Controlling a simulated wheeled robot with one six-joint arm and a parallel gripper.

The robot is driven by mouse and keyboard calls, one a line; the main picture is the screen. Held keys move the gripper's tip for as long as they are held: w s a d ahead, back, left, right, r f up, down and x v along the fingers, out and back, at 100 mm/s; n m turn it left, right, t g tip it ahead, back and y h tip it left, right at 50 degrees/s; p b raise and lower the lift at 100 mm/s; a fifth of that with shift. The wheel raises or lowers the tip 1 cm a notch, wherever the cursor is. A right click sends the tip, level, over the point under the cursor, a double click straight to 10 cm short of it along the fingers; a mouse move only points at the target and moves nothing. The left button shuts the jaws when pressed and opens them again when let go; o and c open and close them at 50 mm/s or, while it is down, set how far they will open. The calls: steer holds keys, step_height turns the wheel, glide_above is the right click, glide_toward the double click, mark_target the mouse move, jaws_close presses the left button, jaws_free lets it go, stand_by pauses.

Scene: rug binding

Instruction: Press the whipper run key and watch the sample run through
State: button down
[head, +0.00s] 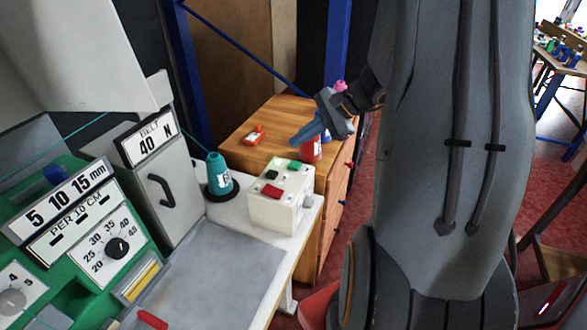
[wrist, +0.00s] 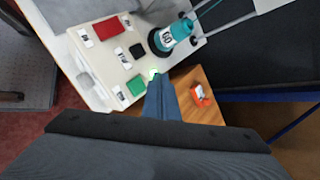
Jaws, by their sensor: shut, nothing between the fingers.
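A white control box (head: 280,208) stands on the white table and has a red key (head: 272,190), a dark key (head: 273,174) and a green key (head: 295,165) on top. The key labels are too small to read surely. My gripper (head: 294,142) is shut and empty, its blue fingers beyond the box's far edge. In the wrist view the fingertips (wrist: 157,80) appear beside the lamp and green key; contact cannot be told. I cannot identify the sample.
A wooden cabinet (head: 262,112) holds a small red item (head: 254,135) and a red bottle (head: 311,150). A green machine panel (head: 75,255) with dials is at left. A flat grey plate (head: 205,270) lies in front.

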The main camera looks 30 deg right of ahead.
mark_target(299, 164)
steer(key=shift+f+b, duration=1.4)
steer(key=shift+f, duration=0.85)
steer(key=shift+f+b, duration=0.35)
steer(key=shift+f, duration=0.05)
